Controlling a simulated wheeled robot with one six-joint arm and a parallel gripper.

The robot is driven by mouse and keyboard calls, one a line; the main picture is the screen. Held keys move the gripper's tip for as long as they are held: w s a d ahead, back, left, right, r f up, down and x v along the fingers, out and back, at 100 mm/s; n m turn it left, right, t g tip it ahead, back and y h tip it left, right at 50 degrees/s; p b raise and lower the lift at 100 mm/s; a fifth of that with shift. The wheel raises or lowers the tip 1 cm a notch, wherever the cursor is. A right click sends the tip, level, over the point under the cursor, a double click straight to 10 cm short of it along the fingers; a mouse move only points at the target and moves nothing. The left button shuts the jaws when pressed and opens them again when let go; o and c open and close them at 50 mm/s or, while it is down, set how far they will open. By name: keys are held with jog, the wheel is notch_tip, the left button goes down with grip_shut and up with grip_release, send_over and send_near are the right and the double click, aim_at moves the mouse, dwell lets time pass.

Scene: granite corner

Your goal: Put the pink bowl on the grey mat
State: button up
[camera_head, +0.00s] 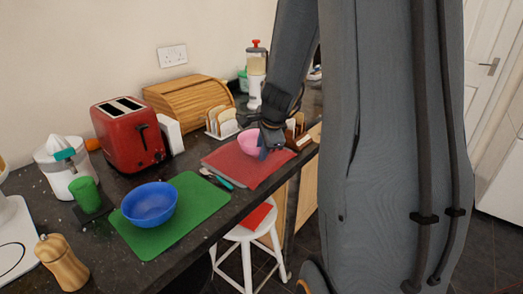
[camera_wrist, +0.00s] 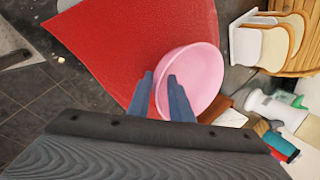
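The pink bowl (camera_head: 248,141) is at the far end of the red mat in the head view, partly hidden by my gripper (camera_head: 265,150). In the wrist view the bowl (camera_wrist: 200,75) shows its open inside, over the edge of the red mat (camera_wrist: 130,40). My gripper's two blue-grey fingers (camera_wrist: 160,76) are apart, with the bowl's near rim between them: one finger outside the bowl, one over its inside. Whether either finger touches the rim I cannot tell. I see no mat that is clearly grey; the mats in view are red (camera_head: 245,172) and green (camera_head: 200,195).
A blue bowl (camera_head: 149,205) stands on the green mat. A red toaster (camera_head: 128,135), a wooden bread box (camera_head: 190,100) and a toast rack (camera_head: 222,122) line the back. Cutlery (camera_head: 217,179) lies between the mats. A white stool (camera_head: 240,235) stands below the counter edge.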

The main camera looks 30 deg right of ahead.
jog(key=shift+s+a+f, duration=0.15)
jog(key=shift+s+f, duration=0.1)
jog(key=shift+s, duration=0.05)
